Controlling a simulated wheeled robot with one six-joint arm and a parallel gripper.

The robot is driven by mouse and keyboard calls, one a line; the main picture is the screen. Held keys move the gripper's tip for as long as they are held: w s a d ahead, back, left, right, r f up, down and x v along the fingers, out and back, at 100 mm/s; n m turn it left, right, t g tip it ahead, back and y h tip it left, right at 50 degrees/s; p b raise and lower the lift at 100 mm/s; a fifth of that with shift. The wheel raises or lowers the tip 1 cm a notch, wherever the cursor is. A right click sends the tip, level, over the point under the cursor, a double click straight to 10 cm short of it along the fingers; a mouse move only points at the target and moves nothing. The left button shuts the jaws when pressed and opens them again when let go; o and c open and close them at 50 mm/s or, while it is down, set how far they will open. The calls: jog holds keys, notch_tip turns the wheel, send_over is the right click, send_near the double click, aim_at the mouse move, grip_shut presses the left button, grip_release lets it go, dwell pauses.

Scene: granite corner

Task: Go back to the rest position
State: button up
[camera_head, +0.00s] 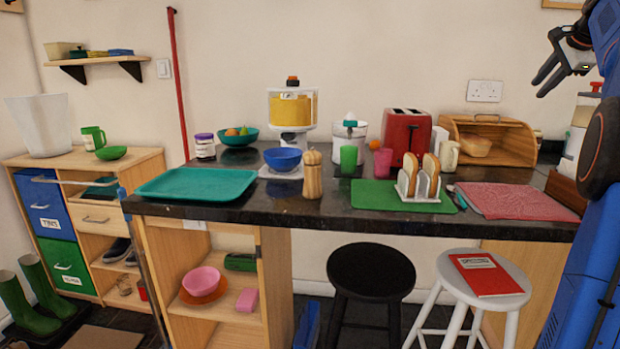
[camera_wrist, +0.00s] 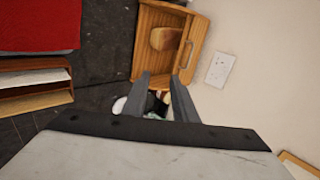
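My gripper (camera_head: 543,82) is raised at the upper right of the head view, in front of the wall and well above the worktop. Its two dark fingers point down and to the left, with a gap between them. In the wrist view the fingers (camera_wrist: 162,92) stand apart, and nothing is held between them. Part of my blue arm covers the right edge of the head view.
Two stools stand in front; a red book (camera_head: 485,274) lies on the white one.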

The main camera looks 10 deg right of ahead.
jog(key=s+a+f+n+g+y, duration=0.1)
jog(key=s+a+f+n, duration=0.3)
jog(key=a, duration=0.6)
jog(key=s+a+f+n, duration=0.2)
jog(key=s+a+f, duration=0.3)
jog(key=a, duration=0.5)
jog(key=s+a+f+n+g+y, duration=0.1)
jog(key=s+a+f+n, duration=0.25)
jog(key=a+f, duration=0.5)
jog(key=s+a+f+n+g, duration=0.1)
jog(key=s+a+f+n, duration=0.4)
jog(key=s+f, duration=0.8)
jog(key=s+a+f+n+g, duration=0.1)
jog(key=s+a+f+n, duration=0.4)
jog(key=s+a+f, duration=0.6)
notch_tip(320, 180, down, 4)
jog(key=shift+s+r, duration=0.15)
jog(key=shift+s, duration=0.95)
